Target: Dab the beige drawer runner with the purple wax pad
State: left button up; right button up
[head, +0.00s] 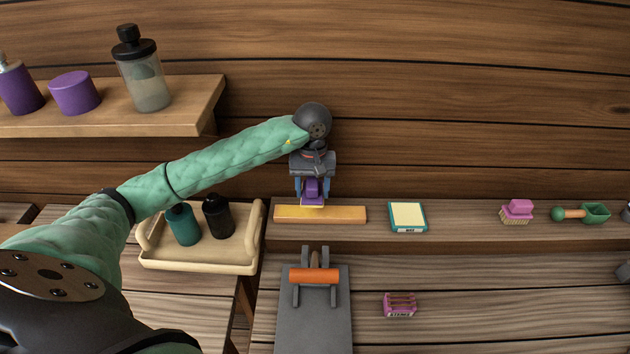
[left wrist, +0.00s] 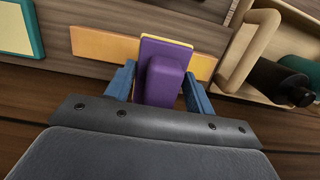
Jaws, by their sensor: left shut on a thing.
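The purple wax pad (head: 311,190) has a purple grip block and a thin yellow edge. My left gripper (head: 312,198) is shut on it, with a blue finger on each side. The beige drawer runner (head: 345,214), a flat orange-tan bar, lies on the raised ledge. The pad is over the runner's left-middle part in the head view. In the left wrist view the pad (left wrist: 163,82) crosses the runner (left wrist: 103,45) and hides its middle. I cannot tell whether pad and runner touch. My right gripper is not in view.
A teal-edged pad (head: 407,216) lies right of the runner, then a pink brush (head: 517,212) and a green scoop (head: 590,213). A beige tray (head: 200,262) with two bottles stands left. In front are a grey stand with an orange roller (head: 315,275) and a pink block (head: 399,305).

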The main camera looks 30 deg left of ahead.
aim_at(313, 213)
pick_arm(q)
notch_tip(313, 213, down, 3)
jog(key=shift+w+r, duration=0.15)
jog(key=shift+f, duration=0.9)
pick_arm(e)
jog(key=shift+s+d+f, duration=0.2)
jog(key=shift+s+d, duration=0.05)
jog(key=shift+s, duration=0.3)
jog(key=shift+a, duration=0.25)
